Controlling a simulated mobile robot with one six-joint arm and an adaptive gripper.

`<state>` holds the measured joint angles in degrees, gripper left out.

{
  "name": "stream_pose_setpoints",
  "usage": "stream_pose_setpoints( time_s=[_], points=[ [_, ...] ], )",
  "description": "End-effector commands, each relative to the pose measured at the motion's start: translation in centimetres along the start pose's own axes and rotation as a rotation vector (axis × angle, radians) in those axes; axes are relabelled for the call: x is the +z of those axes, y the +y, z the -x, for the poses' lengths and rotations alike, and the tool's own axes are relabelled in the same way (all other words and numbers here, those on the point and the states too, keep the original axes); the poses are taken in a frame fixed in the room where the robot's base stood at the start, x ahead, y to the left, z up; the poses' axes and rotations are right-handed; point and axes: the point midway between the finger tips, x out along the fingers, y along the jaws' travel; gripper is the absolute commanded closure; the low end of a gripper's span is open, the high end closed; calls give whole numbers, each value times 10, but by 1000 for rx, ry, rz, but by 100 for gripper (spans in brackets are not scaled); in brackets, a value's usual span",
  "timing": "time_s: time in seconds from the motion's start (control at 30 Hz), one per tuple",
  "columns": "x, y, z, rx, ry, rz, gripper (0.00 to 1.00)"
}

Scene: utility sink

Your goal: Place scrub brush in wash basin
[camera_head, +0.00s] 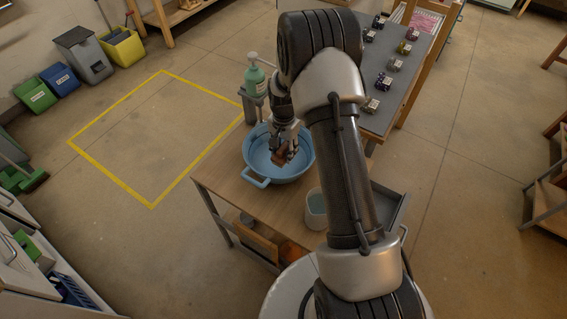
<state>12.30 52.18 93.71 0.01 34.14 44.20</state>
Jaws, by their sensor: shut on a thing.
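The wash basin (256,172) is a round blue tub with a loop handle at its front left, standing on a wooden bench. My gripper (284,158) points down over the inside of the basin. It is shut on a small brown thing, the scrub brush (279,157), which shows between and below the fingers. The brush is within the basin's rim as seen from above. I cannot tell whether it touches the basin floor.
The wooden bench top (222,172) has free room left of the basin. A green pump bottle (255,80) stands behind it, and a pale container (316,209) sits at its front right. A dark table (402,84) with several small items is at the back right.

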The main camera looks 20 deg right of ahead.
Motion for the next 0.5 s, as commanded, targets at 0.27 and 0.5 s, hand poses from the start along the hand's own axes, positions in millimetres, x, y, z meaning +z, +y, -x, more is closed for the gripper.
stream_pose_setpoints(
  time_s=[0.27,0.5],
  points=[
    [0,0,-26,-1,1,1,87],
    [0,0,-61,0,0,1,87]
  ],
)
